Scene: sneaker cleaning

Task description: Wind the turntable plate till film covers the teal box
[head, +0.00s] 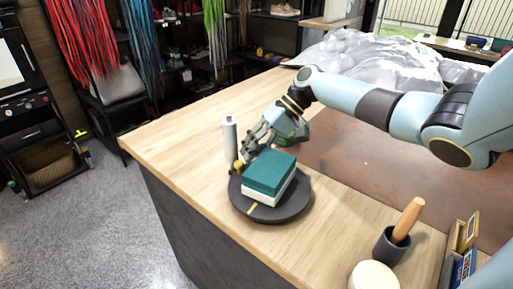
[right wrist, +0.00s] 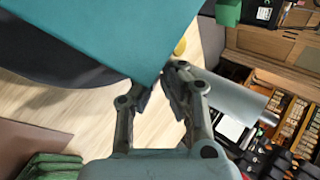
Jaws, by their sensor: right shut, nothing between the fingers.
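The teal box (head: 271,170) with a white lower part sits on the round black turntable plate (head: 295,208). A yellow mark shows on the plate's near side and a yellow knob (head: 239,167) at its left edge. A pale upright cylinder (head: 230,140) stands just behind the plate; I cannot tell whether it carries film. The box's teal faces look bare. My right gripper (head: 243,155) is shut and empty beside the box, close to the knob and cylinder. In the right wrist view, its fingertips (right wrist: 165,78) are by a corner of the teal box (right wrist: 110,30). My left gripper is out of view.
A dark cup with a wooden-handled tool (head: 405,222), a round cream-topped container (head: 373,276) and a small box rack (head: 460,258) stand at front right. A green object (head: 299,130) lies behind my gripper. Crumpled grey sheeting (head: 370,62) covers the back. The counter's left part is clear.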

